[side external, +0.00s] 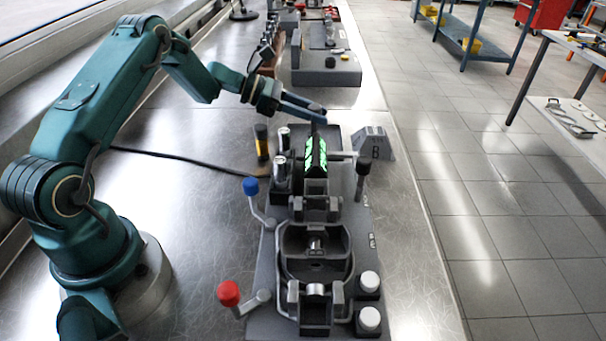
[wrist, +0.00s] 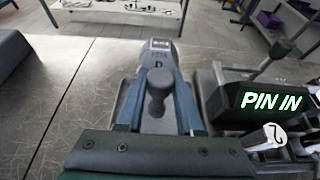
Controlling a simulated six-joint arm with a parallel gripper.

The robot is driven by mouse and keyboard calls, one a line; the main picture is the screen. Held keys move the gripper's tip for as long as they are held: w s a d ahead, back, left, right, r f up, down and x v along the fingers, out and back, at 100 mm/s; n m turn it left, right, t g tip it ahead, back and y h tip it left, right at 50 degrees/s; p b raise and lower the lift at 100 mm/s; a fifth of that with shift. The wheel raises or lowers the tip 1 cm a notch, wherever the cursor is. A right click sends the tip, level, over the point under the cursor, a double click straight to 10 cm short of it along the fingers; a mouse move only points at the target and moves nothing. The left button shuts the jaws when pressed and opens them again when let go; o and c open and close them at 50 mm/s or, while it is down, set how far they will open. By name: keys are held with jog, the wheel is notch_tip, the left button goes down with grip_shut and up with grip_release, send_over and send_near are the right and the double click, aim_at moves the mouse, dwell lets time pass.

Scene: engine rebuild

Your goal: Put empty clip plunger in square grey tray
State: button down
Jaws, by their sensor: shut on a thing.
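My gripper (wrist: 160,115) has its blue fingers on both sides of a grey plunger (wrist: 157,92) with a rounded knob, and is shut on it. I cannot tell from the wrist view whether this is the empty clip plunger. The plunger's lower end is hidden there.
The fixture (side external: 262,290) has a blue-knobbed lever (side external: 250,187), a red-knobbed lever (side external: 229,293), a black-knobbed lever (side external: 363,167) and a lit green display, reading PIN IN in the wrist view (wrist: 272,101). Another grey fixture (side external: 325,72) stands behind. The bench left of the fixture is mostly clear.

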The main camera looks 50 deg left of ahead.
jog(key=shift+f, duration=0.65)
jog(key=shift+f, duration=0.15)
jog(key=c, duration=0.5)
grip_release()
jog(key=shift+c, duration=0.2)
